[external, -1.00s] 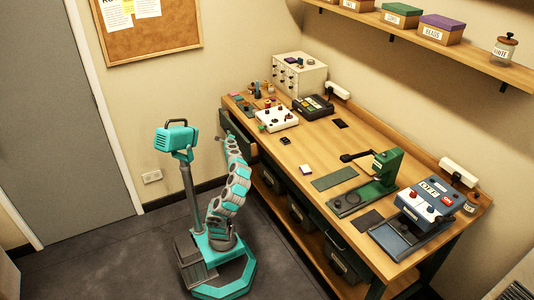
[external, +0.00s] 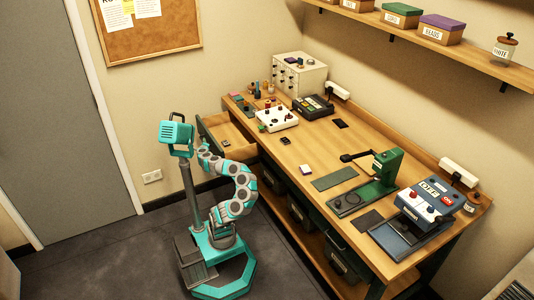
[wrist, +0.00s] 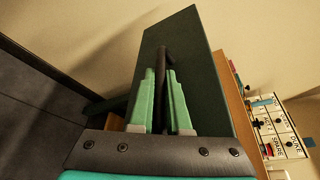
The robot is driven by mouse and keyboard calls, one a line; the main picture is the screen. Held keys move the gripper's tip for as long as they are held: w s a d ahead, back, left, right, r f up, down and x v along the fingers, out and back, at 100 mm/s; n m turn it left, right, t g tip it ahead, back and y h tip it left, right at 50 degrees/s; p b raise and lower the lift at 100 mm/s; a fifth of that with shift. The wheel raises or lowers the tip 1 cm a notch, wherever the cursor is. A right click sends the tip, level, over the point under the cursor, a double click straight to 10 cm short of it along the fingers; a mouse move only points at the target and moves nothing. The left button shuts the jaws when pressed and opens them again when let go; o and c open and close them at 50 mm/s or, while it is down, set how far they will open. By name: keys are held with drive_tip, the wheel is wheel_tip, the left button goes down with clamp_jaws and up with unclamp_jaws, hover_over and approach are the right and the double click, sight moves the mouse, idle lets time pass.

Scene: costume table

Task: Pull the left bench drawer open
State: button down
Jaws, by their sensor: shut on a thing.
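The left bench drawer (external: 229,131) stands pulled out from the left end of the bench in the external view. Its pale wooden inside shows. In the wrist view its dark green front (wrist: 198,55) fills the middle, with a dark bar handle (wrist: 165,45) on it. My gripper (wrist: 164,88) has its two green fingers shut on the handle, one on each side. In the external view the gripper is small at the drawer front, partly hidden by my own arm.
The wooden bench top (external: 330,158) holds a white control box (external: 277,118), a green press (external: 383,168) and a blue switch box (external: 428,200). Dark bins sit under the bench. The floor (external: 90,240) left of my base is clear.

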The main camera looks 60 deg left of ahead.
drive_tip(key=shift+s, duration=2.1)
drive_tip(key=c, duration=1.2)
unclamp_jaws()
drive_tip(key=shift+o, duration=0.2)
